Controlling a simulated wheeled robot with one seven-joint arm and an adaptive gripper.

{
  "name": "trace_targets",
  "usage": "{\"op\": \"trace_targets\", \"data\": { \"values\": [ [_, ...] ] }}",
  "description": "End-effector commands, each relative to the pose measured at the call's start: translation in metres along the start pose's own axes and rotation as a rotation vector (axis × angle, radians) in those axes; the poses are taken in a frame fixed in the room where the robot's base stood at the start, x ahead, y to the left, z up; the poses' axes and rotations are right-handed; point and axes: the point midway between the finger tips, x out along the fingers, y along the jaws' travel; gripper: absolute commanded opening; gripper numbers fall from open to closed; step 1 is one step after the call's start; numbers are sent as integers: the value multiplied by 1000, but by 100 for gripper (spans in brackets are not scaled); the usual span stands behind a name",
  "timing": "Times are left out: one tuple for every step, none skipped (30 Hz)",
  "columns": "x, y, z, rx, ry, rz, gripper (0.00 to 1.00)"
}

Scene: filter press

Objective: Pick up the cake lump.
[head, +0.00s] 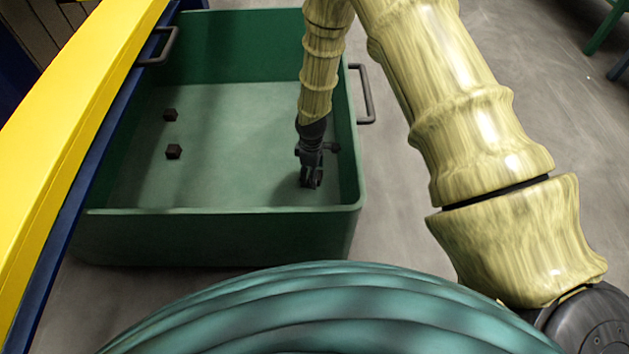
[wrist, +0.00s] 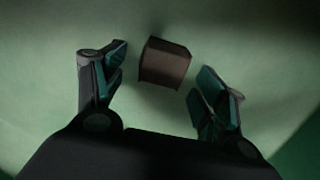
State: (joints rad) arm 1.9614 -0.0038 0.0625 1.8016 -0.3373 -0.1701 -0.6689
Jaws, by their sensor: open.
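A dark brown cake lump (wrist: 165,63) shows in the wrist view on the green tray floor. It lies between and slightly beyond the two fingertips of my gripper (wrist: 160,87), and neither finger touches it. My gripper is open. In the head view my gripper (head: 311,182) is low inside the green tray (head: 215,226), near its right wall and front edge. The lump below it is hidden there by the gripper.
The tray has raised walls and a dark handle at the right (head: 365,93) and one at the left (head: 158,47). A yellow and blue beam (head: 70,120) runs along the tray's left side. The middle of the tray floor is clear.

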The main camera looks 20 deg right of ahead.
Motion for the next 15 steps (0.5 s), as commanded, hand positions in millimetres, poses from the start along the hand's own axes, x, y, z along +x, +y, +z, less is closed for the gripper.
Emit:
{"op": "trace_targets", "data": {
  "values": [
    [9,0,0,0,0,0,71],
    [10,0,0,0,0,0,71],
    [12,0,0,0,0,1,71],
    [12,0,0,0,0,1,71],
    [12,0,0,0,0,1,71],
    [12,0,0,0,0,1,71],
    [11,0,0,0,0,1,71],
    [11,0,0,0,0,1,71],
    [11,0,0,0,0,1,71],
    [11,0,0,0,0,1,71],
    [11,0,0,0,0,1,71],
    [11,0,0,0,0,1,64],
    [11,0,0,0,0,1,59],
    [11,0,0,0,0,0,53],
    [11,0,0,0,0,1,46]
  ]
}}
